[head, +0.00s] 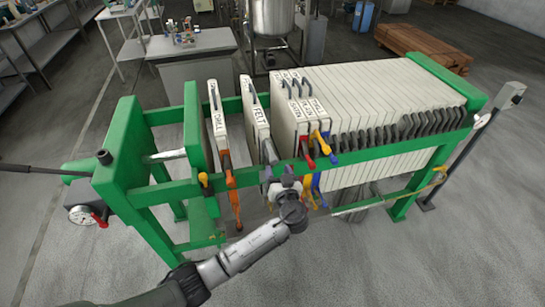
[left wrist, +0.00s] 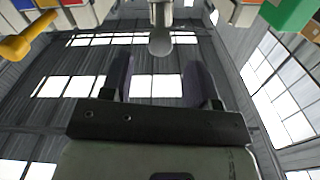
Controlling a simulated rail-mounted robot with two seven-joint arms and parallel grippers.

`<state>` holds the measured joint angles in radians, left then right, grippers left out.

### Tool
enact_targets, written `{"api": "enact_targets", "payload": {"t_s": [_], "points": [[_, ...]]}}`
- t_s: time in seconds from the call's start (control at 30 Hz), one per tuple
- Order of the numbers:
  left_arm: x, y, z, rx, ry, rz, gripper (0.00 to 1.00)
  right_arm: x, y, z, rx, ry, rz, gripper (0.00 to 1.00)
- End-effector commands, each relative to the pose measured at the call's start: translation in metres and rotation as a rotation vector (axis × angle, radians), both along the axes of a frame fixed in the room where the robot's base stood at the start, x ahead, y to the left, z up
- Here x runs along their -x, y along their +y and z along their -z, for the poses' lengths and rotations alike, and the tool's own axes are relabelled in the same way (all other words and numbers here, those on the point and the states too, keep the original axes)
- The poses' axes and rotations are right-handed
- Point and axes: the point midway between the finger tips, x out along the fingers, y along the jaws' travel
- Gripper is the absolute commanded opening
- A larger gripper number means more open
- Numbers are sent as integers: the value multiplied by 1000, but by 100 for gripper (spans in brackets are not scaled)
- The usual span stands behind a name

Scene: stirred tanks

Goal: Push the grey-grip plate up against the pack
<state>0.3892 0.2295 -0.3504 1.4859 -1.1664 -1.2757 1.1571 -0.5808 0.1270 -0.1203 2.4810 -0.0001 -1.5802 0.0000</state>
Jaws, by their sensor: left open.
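The grey-grip plate (head: 256,118), a pale plate labelled FELT, hangs upright in the green press frame, left of the pack (head: 365,95) of pale plates with a gap between them. Its grey grip (head: 266,173) sticks out at the near side, partly hidden by my gripper. My left gripper (head: 287,188) is at the near rail, by the grey grip. In the left wrist view my left gripper (left wrist: 159,80) is open, its two dark fingers apart. The rounded grey grip (left wrist: 160,42) shows beyond the fingertips, between their lines; contact cannot be told. My right gripper is not in view.
An orange-grip plate (head: 217,118) hangs further left, beside the green end plate (head: 196,125). Red, yellow and blue grips stick out at the pack's near left end; a yellow grip (left wrist: 27,38) shows in the wrist view. The green near rail (head: 345,152) runs alongside my gripper.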

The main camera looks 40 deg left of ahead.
Motion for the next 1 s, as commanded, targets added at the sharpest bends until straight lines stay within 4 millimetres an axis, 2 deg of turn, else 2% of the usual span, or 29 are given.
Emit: {"api": "enact_targets", "payload": {"t_s": [0.1,0.4,0.6,0.93,1.0], "points": [[-13,19,-1,-2,0,-3,55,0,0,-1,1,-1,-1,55],[-36,49,0,-1,0,0,55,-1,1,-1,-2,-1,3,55],[-41,57,1,0,1,0,55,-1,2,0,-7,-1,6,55],[-42,59,0,1,1,1,55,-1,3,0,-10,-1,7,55],[-42,59,0,1,1,1,49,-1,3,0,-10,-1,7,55]]}}
